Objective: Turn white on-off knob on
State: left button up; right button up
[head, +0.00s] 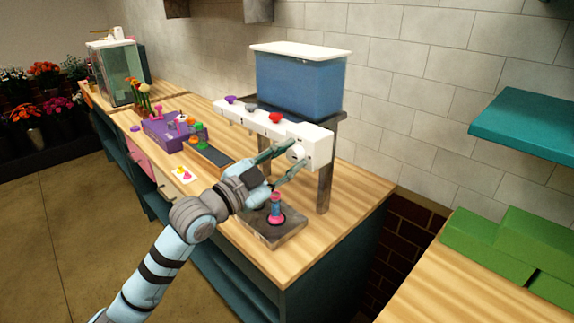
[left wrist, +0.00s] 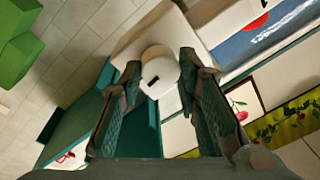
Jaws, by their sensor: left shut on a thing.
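The white on-off knob (head: 296,153) sits on the front right end of a long white dispenser panel (head: 318,146). In the left wrist view the knob (left wrist: 160,74) is round, with a short dark mark on its face. My left gripper (head: 291,158) has its fingers on either side of the knob and is shut on it. In the wrist view the fingertips frame the knob, and their exact contact is hard to see. My right gripper is not in view.
A blue tank (head: 300,84) stands behind the panel, which also carries purple and red knobs (head: 275,118). Below the gripper, a pink and blue item (head: 275,208) stands on a grey plate (head: 262,232). Green blocks (head: 505,245) lie at right.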

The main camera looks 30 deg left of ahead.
pick_arm(q)
jog(key=shift+m, duration=0.6)
jog(key=shift+b, duration=0.3)
jog(key=o, duration=1.2)
jog(key=shift+w, duration=0.1)
jog(key=shift+c, duration=0.2)
